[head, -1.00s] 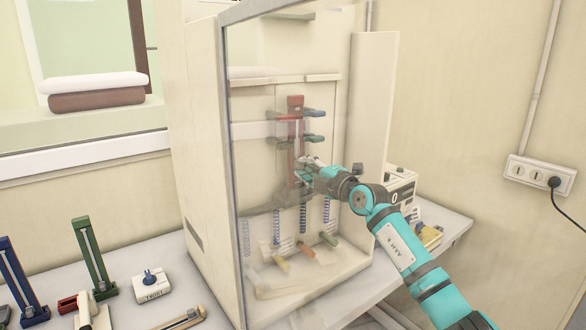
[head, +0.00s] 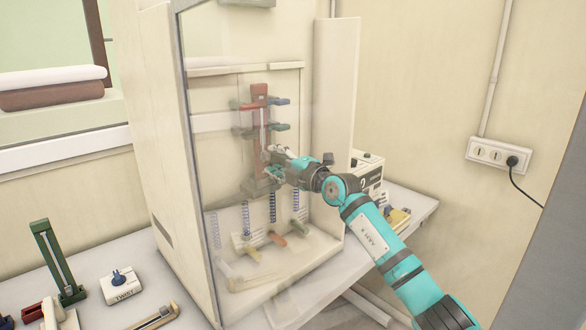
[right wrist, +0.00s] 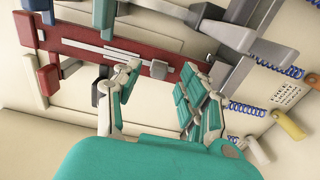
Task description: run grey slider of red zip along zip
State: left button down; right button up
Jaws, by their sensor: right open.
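The red zip (head: 258,115) stands upright inside the pale cabinet, as a red bar with a light track down its middle. In the right wrist view, the red bar (right wrist: 85,47) runs across the picture. A small grey slider (right wrist: 159,70) sits near its right end. My right gripper (head: 271,161) is in front of the bar's lower part. In the right wrist view my right gripper (right wrist: 163,72) is open, with the slider showing between its fingertips. I cannot tell whether either finger touches it. My left gripper is not in view.
Blue and green pegs (head: 277,127) stick out beside the bar. Coiled blue springs (head: 272,208) and coloured handles (head: 278,239) are below it. The clear front panel and the cabinet's side wall (head: 337,120) are close to my right arm. A TWIST box (head: 121,285) stands on the table at left.

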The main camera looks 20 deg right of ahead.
jog(key=v, duration=1)
jog(key=shift+s, duration=0.2)
jog(key=shift+d, duration=0.1)
